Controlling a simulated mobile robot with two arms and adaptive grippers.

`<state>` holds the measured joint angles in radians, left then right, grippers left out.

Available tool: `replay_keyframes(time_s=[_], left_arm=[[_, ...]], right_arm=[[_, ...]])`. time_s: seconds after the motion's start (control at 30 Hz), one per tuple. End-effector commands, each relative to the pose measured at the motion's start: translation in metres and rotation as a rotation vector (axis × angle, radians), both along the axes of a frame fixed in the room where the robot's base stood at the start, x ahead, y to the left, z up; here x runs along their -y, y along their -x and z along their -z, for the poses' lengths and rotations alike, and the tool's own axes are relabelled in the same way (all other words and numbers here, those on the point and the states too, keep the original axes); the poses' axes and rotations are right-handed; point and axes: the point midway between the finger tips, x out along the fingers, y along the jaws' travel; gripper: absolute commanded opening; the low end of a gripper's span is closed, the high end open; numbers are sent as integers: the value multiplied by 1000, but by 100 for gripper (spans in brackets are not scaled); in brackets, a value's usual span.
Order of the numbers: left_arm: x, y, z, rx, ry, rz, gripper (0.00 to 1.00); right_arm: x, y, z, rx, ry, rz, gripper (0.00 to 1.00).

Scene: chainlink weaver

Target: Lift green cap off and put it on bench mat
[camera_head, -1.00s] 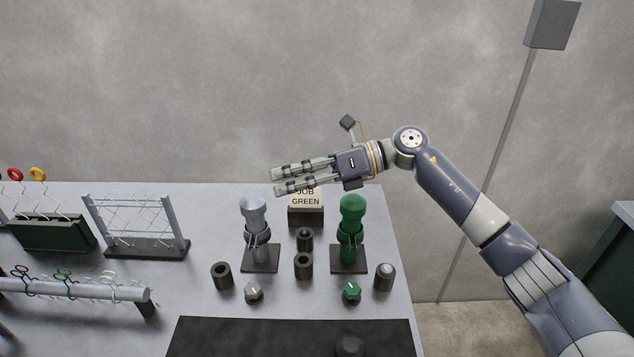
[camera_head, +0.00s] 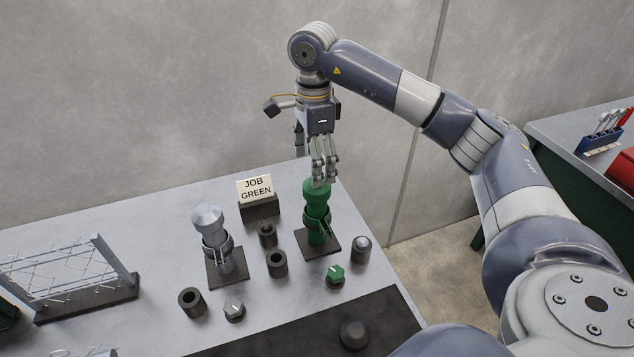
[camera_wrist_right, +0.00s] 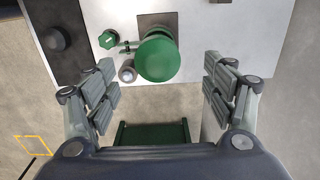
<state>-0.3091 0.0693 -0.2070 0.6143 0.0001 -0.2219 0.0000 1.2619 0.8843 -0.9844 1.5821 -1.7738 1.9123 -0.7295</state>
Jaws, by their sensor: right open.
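The green cap (camera_head: 315,191) sits on top of the green post (camera_head: 318,228), which stands upright on a dark square base. My right gripper (camera_head: 317,178) points down just above the cap, with its fingers near the cap's top in the head view. In the right wrist view the round green cap (camera_wrist_right: 157,58) lies ahead of my open right gripper (camera_wrist_right: 162,92), between the lines of its fingers, and nothing is held. The dark bench mat (camera_head: 300,330) lies at the bench's front, and part of it shows in the wrist view (camera_wrist_right: 60,45). My left gripper is not in view.
A grey capped post (camera_head: 209,222) stands left of the green one. A JOB GREEN sign (camera_head: 256,190) stands behind. Dark cylinders, a green knob (camera_head: 335,275) and a grey knob (camera_head: 234,310) stand nearby. A dark round piece (camera_head: 354,334) sits on the mat.

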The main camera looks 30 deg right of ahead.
Motion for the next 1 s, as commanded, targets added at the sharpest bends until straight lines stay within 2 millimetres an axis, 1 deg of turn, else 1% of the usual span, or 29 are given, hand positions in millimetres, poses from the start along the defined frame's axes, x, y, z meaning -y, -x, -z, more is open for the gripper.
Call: replay_keyframes(time_s=[0.17,0.3,0.43,0.53,0.7,0.73,0.77,0.8,0.87,0.9,0.93,1.0], left_arm=[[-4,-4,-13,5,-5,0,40],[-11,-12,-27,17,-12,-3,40],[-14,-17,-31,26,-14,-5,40],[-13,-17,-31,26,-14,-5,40],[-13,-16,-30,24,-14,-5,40],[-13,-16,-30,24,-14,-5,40],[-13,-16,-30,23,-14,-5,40],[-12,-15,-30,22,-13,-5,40],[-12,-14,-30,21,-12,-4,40],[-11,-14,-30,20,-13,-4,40],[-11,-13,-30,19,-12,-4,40],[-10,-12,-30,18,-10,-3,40]], right_arm=[[-1,3,13,-4,1,-1,77],[-3,7,33,-5,0,0,77],[-3,6,49,-2,-1,0,77],[-3,5,54,0,-1,-1,77],[-3,5,55,1,-1,-1,77],[-3,5,55,1,-1,-1,72],[-3,5,54,0,-2,-1,65],[-3,5,54,0,-2,-1,56],[-3,5,54,0,-2,-1,43],[-3,5,54,0,-2,-1,34],[-3,5,54,0,-2,-1,28],[-3,5,54,0,-2,-1,28]])
